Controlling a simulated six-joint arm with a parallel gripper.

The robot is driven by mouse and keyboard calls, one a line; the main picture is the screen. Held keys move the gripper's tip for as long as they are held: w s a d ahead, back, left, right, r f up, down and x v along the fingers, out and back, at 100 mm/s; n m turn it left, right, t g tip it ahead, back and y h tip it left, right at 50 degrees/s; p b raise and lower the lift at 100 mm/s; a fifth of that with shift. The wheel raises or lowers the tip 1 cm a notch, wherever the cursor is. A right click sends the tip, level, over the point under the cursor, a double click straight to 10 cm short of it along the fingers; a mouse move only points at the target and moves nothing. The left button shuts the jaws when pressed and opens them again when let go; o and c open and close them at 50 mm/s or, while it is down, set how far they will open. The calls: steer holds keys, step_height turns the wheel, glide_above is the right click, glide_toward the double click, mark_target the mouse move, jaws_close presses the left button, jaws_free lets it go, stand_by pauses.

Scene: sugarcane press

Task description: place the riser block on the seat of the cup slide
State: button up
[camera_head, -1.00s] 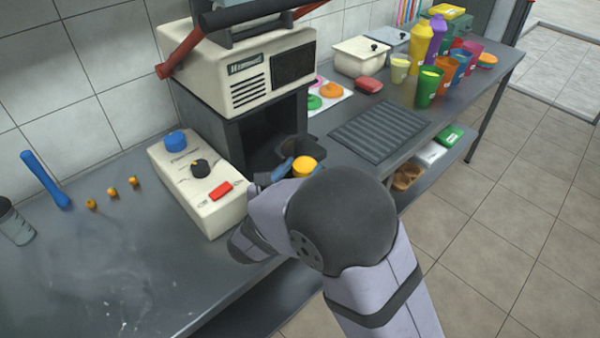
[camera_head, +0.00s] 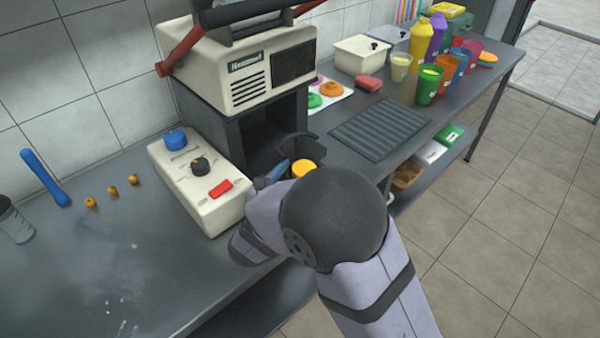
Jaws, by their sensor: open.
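A yellow round-topped piece (camera_head: 304,168), apparently the riser block, stands in front of the press opening. Its lower part is hidden behind my arm. The dark piece with a raised rim (camera_head: 301,141) just behind it looks like the cup slide. Its seat is mostly hidden, so I cannot tell whether the yellow piece rests fully on it. My gripper (camera_head: 273,173) is just left of the yellow piece, with a blue finger showing and a small gap between them. It is open, and my wrist covers most of it.
The cream press (camera_head: 245,85) with red handles stands behind. A control box (camera_head: 202,185) with a blue button, black knob and red switch is close left of my gripper. A ribbed mat (camera_head: 380,128) lies to the right. Several cups and bottles stand farther right. The left counter is mostly clear.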

steer(key=v, duration=1.2)
steer(key=shift+b, duration=0.35)
steer(key=s+d+f+m+g+y, duration=0.2)
steer(key=s+d+f+m+g, duration=0.4)
steer(key=m, duration=0.5)
steer(key=s+d+f+m+g+y, duration=0.1)
steer(key=s+d+f+m+g, duration=0.2)
steer(key=d+m, duration=0.6)
steer(key=s+d+f+m+g+y, duration=0.2)
steer(key=s+d+f+m+g, duration=0.3)
steer(key=m, duration=0.7)
step_height(320, 180, up, 18)
steer(key=p, duration=1.6)
steer(key=shift+d+f+g, duration=0.2)
steer(key=shift+d+g, duration=0.2)
steer(key=shift+d, duration=0.05)
